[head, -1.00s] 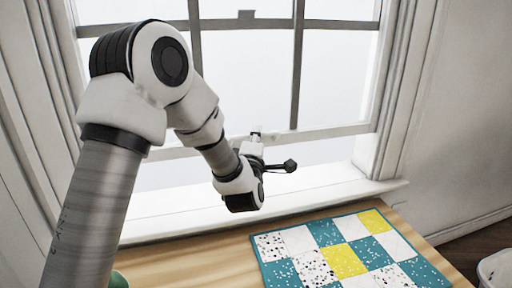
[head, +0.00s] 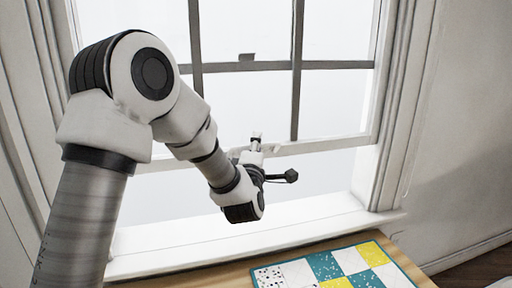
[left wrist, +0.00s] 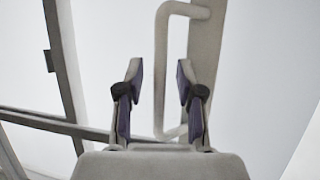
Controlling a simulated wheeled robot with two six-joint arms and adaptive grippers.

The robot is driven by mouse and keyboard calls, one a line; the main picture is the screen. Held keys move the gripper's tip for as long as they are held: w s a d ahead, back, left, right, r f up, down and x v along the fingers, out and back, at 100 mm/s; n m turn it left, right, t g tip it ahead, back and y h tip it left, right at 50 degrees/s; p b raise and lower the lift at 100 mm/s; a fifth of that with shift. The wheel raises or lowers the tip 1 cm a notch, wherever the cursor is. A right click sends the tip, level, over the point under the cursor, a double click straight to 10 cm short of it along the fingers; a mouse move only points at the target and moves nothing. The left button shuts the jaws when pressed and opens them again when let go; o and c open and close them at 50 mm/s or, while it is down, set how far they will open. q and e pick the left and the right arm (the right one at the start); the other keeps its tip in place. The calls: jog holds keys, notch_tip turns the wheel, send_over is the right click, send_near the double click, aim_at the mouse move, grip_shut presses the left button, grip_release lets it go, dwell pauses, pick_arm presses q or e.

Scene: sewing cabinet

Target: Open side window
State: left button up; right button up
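The side window has its lower sash raised, with its bottom rail (head: 322,146) above the sill (head: 330,208) and a clear gap between them. My left gripper (head: 256,138) is at this rail in the head view. In the left wrist view, a pale D-shaped handle (left wrist: 160,70) stands out from the rail (left wrist: 206,45). My left gripper's fingers (left wrist: 159,85) are apart on either side of the handle, with space beside it. I cannot tell whether either finger touches it. My right gripper is in neither view.
A wooden tabletop (head: 225,278) lies below the sill, with a teal, yellow and white patchwork cloth (head: 325,267) on it. White window trim (head: 390,110) stands to the right. Another window bar (head: 270,65) crosses higher up.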

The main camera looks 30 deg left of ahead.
pick_arm(q)
jog(key=v, duration=1.2)
